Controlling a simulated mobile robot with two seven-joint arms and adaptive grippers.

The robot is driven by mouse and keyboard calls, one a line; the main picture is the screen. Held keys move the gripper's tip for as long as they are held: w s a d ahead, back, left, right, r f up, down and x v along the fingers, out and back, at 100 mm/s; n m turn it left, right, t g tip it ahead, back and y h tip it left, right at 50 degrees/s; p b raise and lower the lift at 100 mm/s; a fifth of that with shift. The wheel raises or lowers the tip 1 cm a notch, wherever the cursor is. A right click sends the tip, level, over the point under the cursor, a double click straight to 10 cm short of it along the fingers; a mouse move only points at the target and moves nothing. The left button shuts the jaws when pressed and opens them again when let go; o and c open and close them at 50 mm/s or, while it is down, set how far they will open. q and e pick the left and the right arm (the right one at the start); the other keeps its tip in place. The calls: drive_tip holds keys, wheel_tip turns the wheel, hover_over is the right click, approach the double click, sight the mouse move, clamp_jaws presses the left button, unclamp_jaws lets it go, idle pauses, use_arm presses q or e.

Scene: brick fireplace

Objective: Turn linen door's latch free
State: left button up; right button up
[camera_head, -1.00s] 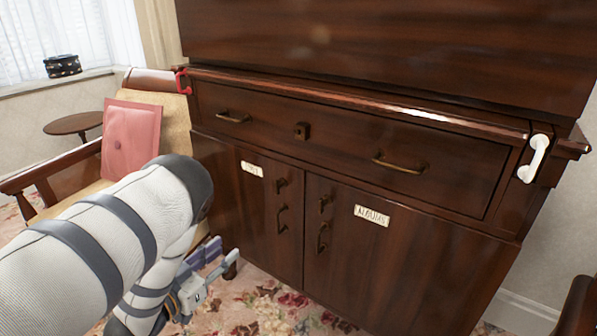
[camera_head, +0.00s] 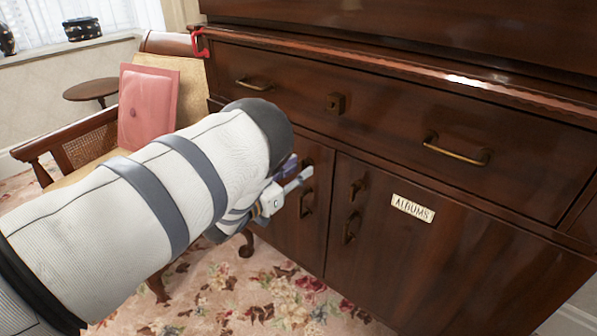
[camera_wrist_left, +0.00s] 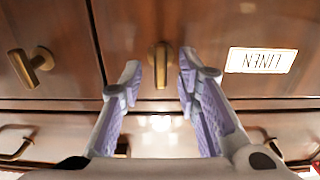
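The linen door (camera_head: 303,238) is the left of two dark wooden cabinet doors; it looks shut. Its "LINEN" label (camera_wrist_left: 261,60) appears upside down in the left wrist view, and my arm hides it in the head view. Its brass latch (camera_wrist_left: 160,62) stands upright in the wrist picture, between my fingertips. My left gripper (camera_head: 291,174) is open in front of the latch, its fingers (camera_wrist_left: 160,78) on either side. I cannot tell whether they touch it. My right gripper is not in view.
The albums door (camera_head: 385,255), with its own latch (camera_head: 356,188) and handle (camera_head: 351,228), is to the right. A drawer with brass handles (camera_head: 455,150) is above. A chair with a pink cushion (camera_head: 147,107) stands left. Floral carpet (camera_head: 260,295) lies in front of the cabinet.

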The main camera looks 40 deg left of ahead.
use_arm(q)
drive_tip(key=shift+w, duration=0.35)
drive_tip(key=shift+c, duration=0.6)
clamp_jaws()
